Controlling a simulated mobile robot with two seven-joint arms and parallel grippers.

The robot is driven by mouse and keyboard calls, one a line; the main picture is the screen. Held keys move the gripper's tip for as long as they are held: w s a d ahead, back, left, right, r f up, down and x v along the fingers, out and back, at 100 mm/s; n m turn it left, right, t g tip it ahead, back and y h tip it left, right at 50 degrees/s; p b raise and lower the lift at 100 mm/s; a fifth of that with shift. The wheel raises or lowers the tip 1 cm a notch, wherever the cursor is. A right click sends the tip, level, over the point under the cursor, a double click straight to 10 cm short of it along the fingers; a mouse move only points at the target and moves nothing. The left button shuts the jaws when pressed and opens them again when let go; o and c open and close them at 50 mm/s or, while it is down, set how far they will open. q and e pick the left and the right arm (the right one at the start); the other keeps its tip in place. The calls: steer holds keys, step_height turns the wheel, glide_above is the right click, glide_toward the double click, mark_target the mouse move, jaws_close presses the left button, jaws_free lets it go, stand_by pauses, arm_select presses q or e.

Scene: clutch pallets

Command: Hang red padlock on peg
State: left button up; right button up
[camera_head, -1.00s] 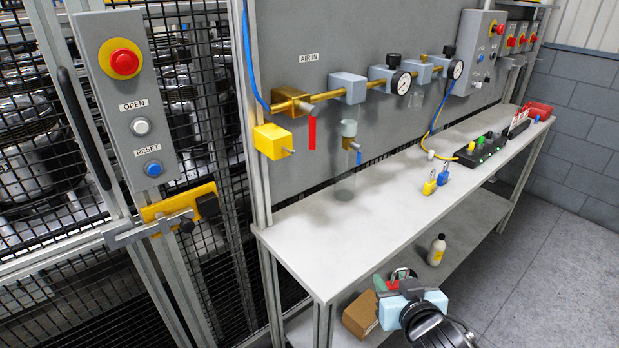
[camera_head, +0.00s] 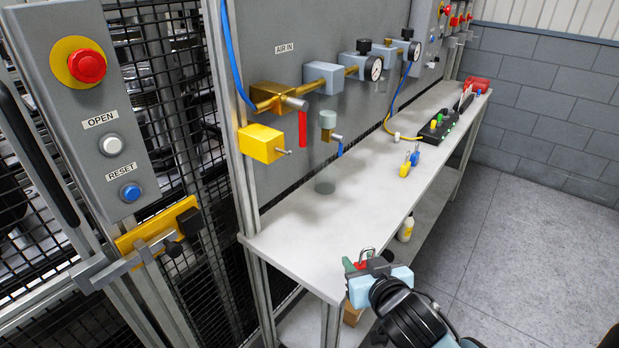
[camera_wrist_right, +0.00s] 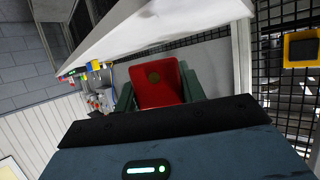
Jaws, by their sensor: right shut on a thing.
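The red padlock (camera_head: 360,265) is held in my right gripper (camera_head: 358,269), its metal shackle pointing up. It is just off the near front edge of the workbench. In the right wrist view the red padlock body (camera_wrist_right: 158,86) sits between the green fingers, which are shut on it; its shackle is not seen there. A yellow block (camera_head: 262,144) on the grey panel has a short metal pin (camera_head: 285,152) sticking out to the right. I cannot tell whether this pin is the task's peg. My left gripper is not in view.
The white bench top (camera_head: 295,243) is mostly clear at its near end. Yellow and blue padlocks (camera_head: 405,170) stand farther along. A red handle (camera_head: 303,130) hangs under the brass pipe. A bottle (camera_head: 406,228) is on the lower shelf.

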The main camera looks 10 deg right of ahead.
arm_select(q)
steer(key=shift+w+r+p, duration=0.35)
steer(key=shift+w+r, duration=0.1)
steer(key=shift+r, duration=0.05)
arm_select(e)
steer(key=w+a+r+n+y, duration=0.2)
steer(key=w+a+r, duration=0.1)
steer(key=r, duration=0.5)
steer(key=w+a+r+n+y, duration=0.2)
steer(key=w+a+r+y, duration=0.1)
steer(key=r, duration=0.5)
steer(key=shift+w+a+r+n+g, duration=0.15)
steer(key=shift+w+a+n+g, duration=0.25)
steer(key=shift+w, duration=0.3)
steer(key=shift+a, duration=0.1)
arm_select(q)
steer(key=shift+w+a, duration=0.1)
